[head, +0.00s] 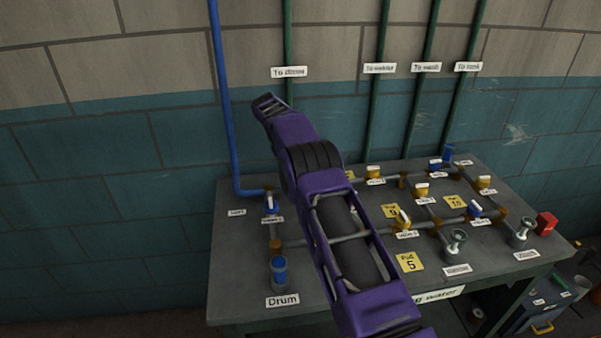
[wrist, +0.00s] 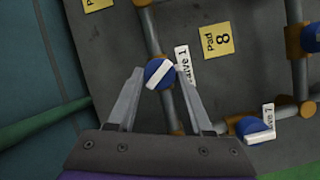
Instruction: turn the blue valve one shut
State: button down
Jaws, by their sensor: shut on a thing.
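In the wrist view, the blue valve one (wrist: 158,73) is a round blue knob with a white bar handle, set on a grey pipe. Its handle lies slantwise across the pipe, not in line with it and not quite square to it. A white label beside it, partly hidden by a finger, reads as Valve 1. My gripper (wrist: 158,76) is shut on this knob, one fingertip on each side. In the head view my purple arm covers part of the bench, and my fingertips cannot be made out.
Another blue valve (wrist: 254,129), labelled with a 7, is close to the right finger. A yellow Pad 8 plate (wrist: 218,40) lies right of valve one. The grey bench (head: 240,300) carries several pipes and valves; a blue wall pipe (head: 224,100) rises at its left.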

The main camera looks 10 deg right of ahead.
dwell(0.4)
jog(key=shift+c, duration=1.6)
grip_release()
jog(key=shift+n, duration=0.3)
